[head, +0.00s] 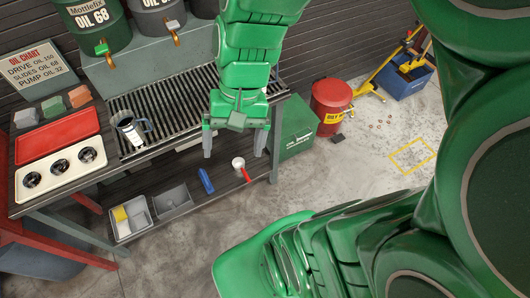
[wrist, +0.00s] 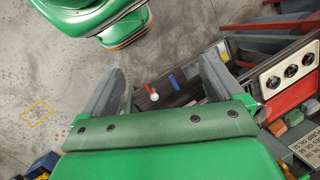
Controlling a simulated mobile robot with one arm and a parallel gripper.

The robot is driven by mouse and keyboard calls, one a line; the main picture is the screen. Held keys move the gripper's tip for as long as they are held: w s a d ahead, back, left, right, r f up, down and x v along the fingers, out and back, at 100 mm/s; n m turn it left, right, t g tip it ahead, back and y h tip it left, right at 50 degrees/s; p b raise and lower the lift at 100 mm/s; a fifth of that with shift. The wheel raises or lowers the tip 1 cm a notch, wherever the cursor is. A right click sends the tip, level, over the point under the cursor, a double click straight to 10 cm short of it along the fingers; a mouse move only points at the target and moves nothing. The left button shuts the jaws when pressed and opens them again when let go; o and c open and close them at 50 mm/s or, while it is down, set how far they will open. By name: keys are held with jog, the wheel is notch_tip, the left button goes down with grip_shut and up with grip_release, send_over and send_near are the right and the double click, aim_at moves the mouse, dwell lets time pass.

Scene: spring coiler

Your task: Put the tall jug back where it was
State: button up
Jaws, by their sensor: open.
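A tall jug (head: 133,132), grey with a white patch on its front and a handle, stands on the left end of the slatted grate (head: 180,108) on the workbench. My gripper (head: 233,150) is open and empty, pointing down near the right end of the bench, to the right of the jug and apart from it. I cannot make out the jug in the wrist view.
Oil drums (head: 95,25) stand behind the grate. A red tray (head: 58,136) and a cream tray with three round holes (head: 62,172) lie left of the jug. A red can (head: 330,100) stands right.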

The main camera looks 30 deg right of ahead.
jog(key=s+d+r+n+h, duration=0.1)
jog(key=s+d+n+h, duration=0.2)
jog(key=s, duration=0.3)
jog(key=shift+s+d+r+n, duration=0.2)
jog(key=shift+d+r+n, duration=0.05)
jog(key=shift+r+n, duration=0.1)
dwell(0.9)
